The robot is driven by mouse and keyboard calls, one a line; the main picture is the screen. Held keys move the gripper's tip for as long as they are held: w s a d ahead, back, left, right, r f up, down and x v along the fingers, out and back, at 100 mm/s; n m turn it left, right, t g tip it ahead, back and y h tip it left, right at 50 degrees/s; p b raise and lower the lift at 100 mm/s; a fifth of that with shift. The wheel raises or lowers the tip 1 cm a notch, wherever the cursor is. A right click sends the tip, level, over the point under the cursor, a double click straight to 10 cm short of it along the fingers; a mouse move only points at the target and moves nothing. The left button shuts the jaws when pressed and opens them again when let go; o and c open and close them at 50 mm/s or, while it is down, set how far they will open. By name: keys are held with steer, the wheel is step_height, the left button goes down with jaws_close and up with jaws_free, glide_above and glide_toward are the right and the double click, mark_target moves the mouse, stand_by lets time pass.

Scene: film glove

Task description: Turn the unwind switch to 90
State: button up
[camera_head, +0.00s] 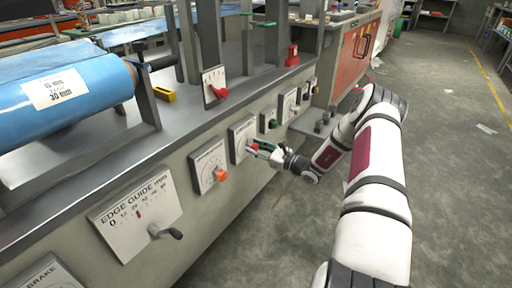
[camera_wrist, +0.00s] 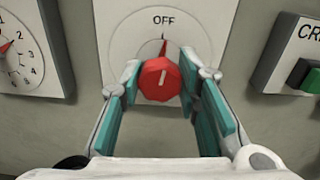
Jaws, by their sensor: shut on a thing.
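A red faceted knob (camera_wrist: 160,80) sits on a white dial plate (camera_wrist: 112,20) marked OFF at the top. Its thin red pointer stands nearly upright, close under OFF. My gripper (camera_wrist: 161,76) has its teal fingers on both sides of the knob and is shut on it. In the head view my gripper (camera_head: 261,149) reaches the dial plate (camera_head: 239,132) on the front of the machine. It hides part of the plate there. I cannot read the switch's name in either view.
To the left is a dial with an orange knob (camera_head: 220,175), then the edge guide plate (camera_head: 135,215) with a protruding handle. A green button (camera_wrist: 312,75) is on the right. Grey floor (camera_head: 300,230) is open beside the machine.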

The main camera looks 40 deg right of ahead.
steer(key=m+p, duration=0.2)
steer(key=m, duration=0.2)
steer(key=shift+m+p, duration=0.3)
steer(key=m+p, duration=0.1)
steer(key=m, duration=0.2)
steer(key=shift+m, duration=0.3)
steer(key=m+p, duration=0.1)
steer(key=m, duration=0.3)
steer(key=shift+d+f+m+p, duration=0.1)
steer(key=shift+m+p, duration=0.4)
steer(key=shift+m, duration=1.6)
steer(key=o, duration=1.2)
steer(key=shift+s, duration=0.1)
steer(key=v, duration=1.2)
